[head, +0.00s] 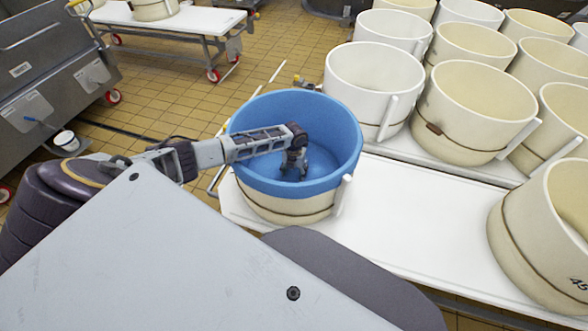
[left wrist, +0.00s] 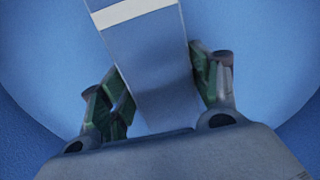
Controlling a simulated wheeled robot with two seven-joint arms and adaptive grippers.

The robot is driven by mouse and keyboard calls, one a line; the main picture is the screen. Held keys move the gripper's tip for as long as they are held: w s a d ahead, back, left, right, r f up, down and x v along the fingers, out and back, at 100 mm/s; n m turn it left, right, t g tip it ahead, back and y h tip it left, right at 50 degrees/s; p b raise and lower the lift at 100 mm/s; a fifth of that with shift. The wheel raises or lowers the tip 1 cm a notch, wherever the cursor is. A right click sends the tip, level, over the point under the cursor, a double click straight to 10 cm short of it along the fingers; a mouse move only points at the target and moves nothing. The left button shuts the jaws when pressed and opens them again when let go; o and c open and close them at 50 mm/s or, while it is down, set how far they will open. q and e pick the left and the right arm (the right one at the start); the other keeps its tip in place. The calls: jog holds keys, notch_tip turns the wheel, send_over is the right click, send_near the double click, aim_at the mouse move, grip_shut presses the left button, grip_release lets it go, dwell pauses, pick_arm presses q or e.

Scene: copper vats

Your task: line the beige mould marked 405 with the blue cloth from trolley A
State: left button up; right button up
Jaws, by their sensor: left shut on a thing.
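A beige mould (head: 285,207) stands on the white table top, with a dark cord around it and a white strip at its side. No number can be read on it. The blue cloth (head: 253,130) lines its inside and covers its rim; it fills the left wrist view (left wrist: 40,60). My left gripper (head: 292,172) reaches down inside the lined mould. In the left wrist view its green-padded fingers (left wrist: 158,88) are on both sides of a blue-grey strip of the cloth with a white band, and are shut on it. My right gripper is out of view.
Several white and beige moulds (head: 466,105) stand close behind on the right. Another beige mould (head: 540,245) with a partly visible number stands at the right edge. The white table top (head: 420,215) between is bare. A white-topped trolley (head: 175,22) stands at the back left.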

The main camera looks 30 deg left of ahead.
pick_arm(q)
jog(key=shift+s+f, duration=0.2)
jog(key=o, duration=1.2)
jog(key=shift+w, duration=0.1)
jog(key=shift+r, duration=0.15)
jog(key=shift+w+r, duration=0.1)
jog(key=shift+r, duration=0.8)
notch_tip(320, 180, up, 10)
jog(key=shift+r, duration=0.1)
notch_tip(320, 180, up, 21)
jog(key=p, duration=2.1)
jog(key=shift+r+p, duration=0.45)
jog(key=shift+p, duration=0.15)
